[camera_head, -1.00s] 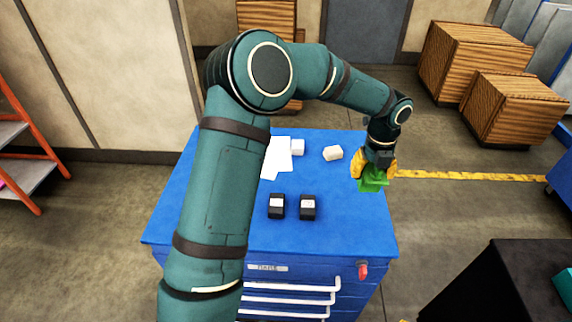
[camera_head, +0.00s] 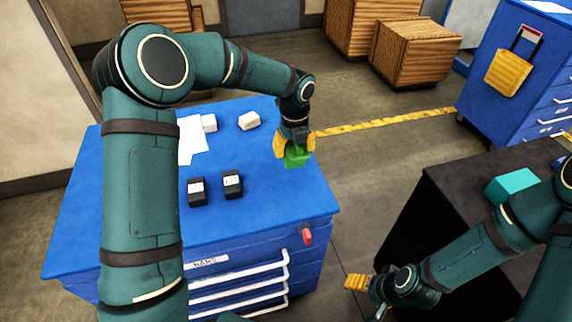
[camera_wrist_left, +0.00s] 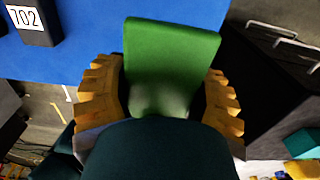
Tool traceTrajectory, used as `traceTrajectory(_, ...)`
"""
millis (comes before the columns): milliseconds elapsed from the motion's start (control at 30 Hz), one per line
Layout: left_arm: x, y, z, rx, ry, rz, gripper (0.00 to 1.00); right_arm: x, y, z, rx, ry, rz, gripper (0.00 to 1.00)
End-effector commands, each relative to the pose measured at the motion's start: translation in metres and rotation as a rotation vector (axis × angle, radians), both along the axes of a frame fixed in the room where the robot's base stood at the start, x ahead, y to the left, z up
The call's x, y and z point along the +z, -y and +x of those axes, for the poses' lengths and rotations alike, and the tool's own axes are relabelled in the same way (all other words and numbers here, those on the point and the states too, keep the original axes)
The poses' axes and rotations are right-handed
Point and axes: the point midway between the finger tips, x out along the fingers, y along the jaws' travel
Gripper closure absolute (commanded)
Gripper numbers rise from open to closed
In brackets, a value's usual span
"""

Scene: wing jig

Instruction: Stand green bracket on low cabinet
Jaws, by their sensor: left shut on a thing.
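My left gripper (camera_head: 294,146) is shut on the green bracket (camera_head: 297,158). It holds the bracket at the right edge of the blue drawer cabinet's top (camera_head: 262,195); I cannot tell whether the bracket touches that top. In the left wrist view the bracket (camera_wrist_left: 172,55) shows as a flat green plate between the yellow finger pads, with its lower part hidden by the gripper. My right gripper (camera_head: 369,297) is low in front of a black cabinet, and its jaw opening is unclear. Which cabinet is the low one is not marked.
Two black labelled blocks (camera_head: 215,188), white sheets (camera_head: 190,138) and white blocks (camera_head: 248,121) lie on the blue top. A black cabinet (camera_head: 440,200) with a teal box (camera_head: 511,186) stands at right. Wooden crates (camera_head: 414,54) and another blue cabinet (camera_head: 519,91) stand behind.

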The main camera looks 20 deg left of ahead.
Motion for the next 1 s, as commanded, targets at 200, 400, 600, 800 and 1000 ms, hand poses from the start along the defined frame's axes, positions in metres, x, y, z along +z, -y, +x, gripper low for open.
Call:
traceTrajectory(200, -0.023, 0.000, 0.000, 0.000, -0.001, 0.001, 0.84, -0.005, 0.000, -0.002, 0.003, -0.004, 0.001, 0.27)
traceTrajectory(400, -0.054, 0.000, 0.000, -0.001, -0.001, -0.001, 0.84, -0.011, -0.001, -0.003, 0.006, -0.007, 0.002, 0.27)
traceTrajectory(600, -0.067, 0.000, 0.000, 0.001, 0.002, 0.000, 0.84, -0.012, -0.001, -0.004, 0.007, -0.010, 0.002, 0.27)
traceTrajectory(800, -0.067, 0.000, 0.000, 0.000, 0.001, 0.000, 0.84, -0.012, -0.001, -0.004, 0.007, -0.010, 0.002, 0.27)
traceTrajectory(1000, -0.068, 0.000, 0.000, 0.000, 0.000, 0.000, 0.04, -0.013, -0.001, -0.005, 0.007, -0.010, 0.002, 0.27)
